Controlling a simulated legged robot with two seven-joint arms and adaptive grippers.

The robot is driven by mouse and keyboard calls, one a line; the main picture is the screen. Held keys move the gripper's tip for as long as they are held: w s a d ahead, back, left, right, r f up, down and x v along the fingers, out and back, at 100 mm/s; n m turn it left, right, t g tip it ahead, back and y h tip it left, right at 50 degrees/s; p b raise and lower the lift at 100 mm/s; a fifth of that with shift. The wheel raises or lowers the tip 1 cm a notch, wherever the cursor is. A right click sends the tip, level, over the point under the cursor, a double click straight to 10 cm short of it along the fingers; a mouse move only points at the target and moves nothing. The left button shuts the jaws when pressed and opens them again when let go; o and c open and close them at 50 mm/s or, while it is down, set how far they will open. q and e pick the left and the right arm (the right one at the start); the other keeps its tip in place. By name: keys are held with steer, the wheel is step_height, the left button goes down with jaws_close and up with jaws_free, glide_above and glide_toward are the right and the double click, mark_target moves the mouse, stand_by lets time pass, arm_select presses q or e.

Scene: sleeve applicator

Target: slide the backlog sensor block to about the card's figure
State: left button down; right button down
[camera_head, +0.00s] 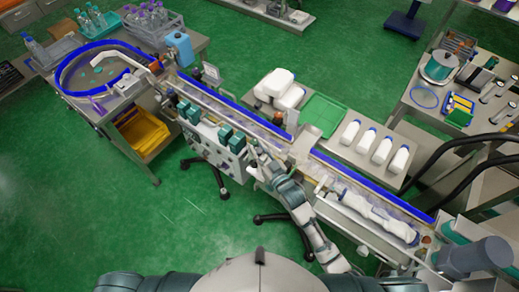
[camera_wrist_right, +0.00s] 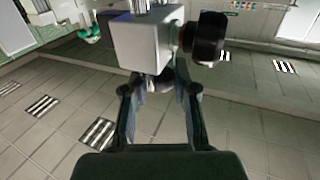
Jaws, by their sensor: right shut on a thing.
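The sensor block, a pale grey box with a black knob on its right side (camera_wrist_right: 143,45), fills the upper middle of the right wrist view. My right gripper (camera_wrist_right: 162,88) is shut on the block's lower part, with a finger on each side. The exact contact is partly hidden behind the fingers. In the head view my right gripper (camera_head: 262,162) is at the front side of the conveyor line, near its middle, and hides most of the block there. A small white card (camera_head: 211,73) stands behind the line; its writing is too small to read. My left gripper is not in view.
The conveyor with blue rails (camera_head: 235,104) runs diagonally past a control box with teal parts (camera_head: 222,140). White bottles (camera_head: 381,151) and a green tray (camera_head: 322,115) stand on a table behind it. A yellow bin (camera_head: 143,132) is at left. Green floor lies in front.

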steer(key=shift+r, duration=0.3)
steer(key=c, duration=0.9)
jaws_free()
steer(key=shift+f, duration=0.1)
steer(key=shift+c, duration=0.2)
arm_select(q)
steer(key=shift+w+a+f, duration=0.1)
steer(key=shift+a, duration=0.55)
arm_select(e)
steer(key=shift+w+f, duration=0.1)
steer(key=shift+w, duration=0.05)
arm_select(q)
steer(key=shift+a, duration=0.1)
arm_select(e)
steer(key=v, duration=1.2)
steer(key=shift+a, duration=0.15)
